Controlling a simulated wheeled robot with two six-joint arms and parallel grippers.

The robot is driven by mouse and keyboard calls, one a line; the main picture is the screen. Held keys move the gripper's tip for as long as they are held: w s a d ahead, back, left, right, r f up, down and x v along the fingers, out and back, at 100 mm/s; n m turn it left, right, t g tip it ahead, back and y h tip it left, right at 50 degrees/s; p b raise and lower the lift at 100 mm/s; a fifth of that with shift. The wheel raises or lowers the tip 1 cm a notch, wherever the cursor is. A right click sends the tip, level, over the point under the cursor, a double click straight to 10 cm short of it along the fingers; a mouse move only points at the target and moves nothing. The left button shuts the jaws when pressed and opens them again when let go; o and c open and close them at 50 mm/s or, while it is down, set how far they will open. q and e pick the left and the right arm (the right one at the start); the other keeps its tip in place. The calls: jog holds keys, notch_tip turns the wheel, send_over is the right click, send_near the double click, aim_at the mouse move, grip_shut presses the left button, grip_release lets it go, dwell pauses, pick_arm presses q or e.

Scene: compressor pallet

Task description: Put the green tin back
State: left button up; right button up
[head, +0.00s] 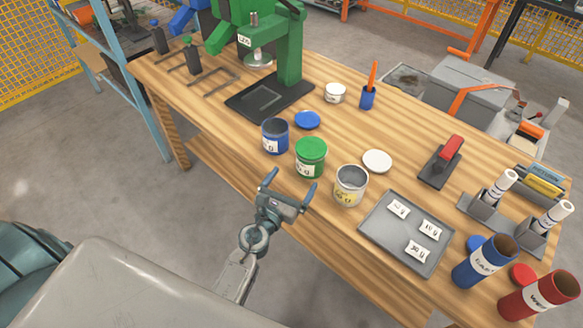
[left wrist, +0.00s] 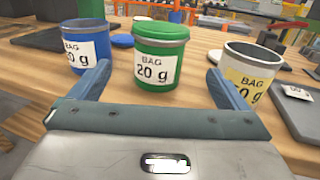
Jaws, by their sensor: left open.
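The green tin (head: 310,158) stands upright on the wooden table, its green lid on and a white label reading "BAG 20 g" facing me. In the left wrist view the green tin (left wrist: 160,58) is beyond the fingertips, roughly centred between them. My left gripper (head: 289,186) is open and empty, in front of the green tin at the table's near edge. It also shows in the left wrist view (left wrist: 158,80), its blue fingers spread apart. My right gripper is not in view.
A blue tin (head: 275,136) stands close left of the green one, and an open white tin (head: 350,186) close right. Loose lids, blue (head: 307,120) and white (head: 377,161), lie behind. A grey tray (head: 405,234) with small bags is at right; a green press (head: 285,45) stands behind.

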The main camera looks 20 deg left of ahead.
pick_arm(q)
jog(key=shift+s, duration=0.2)
jog(key=shift+a, duration=0.1)
jog(key=a+n+y, duration=0.2)
jog(key=a+n, duration=0.2)
jog(key=n, duration=1.2)
jog(key=s+a+f+n+g, duration=0.1)
jog(key=s+f+n+g, duration=0.3)
jog(key=f, duration=0.9)
jog(key=s+a+f+n+g, duration=0.2)
jog(key=s+f+n, duration=0.35)
jog(key=f, duration=0.75)
jog(key=s+a+f+n+g, duration=0.2)
jog(key=s+f+n+g, duration=0.4)
jog(key=s+f, duration=1.15)
jog(key=s+a+f+n+g, duration=0.1)
jog(key=s+f, duration=0.3)
jog(key=s, duration=0.5)
jog(key=s+f+n+g, duration=0.3)
jog(key=s+f+n, duration=0.1)
jog(key=s, duration=0.5)
jog(key=shift+s+a+g, duration=0.35)
jog(key=shift+g, duration=0.05)
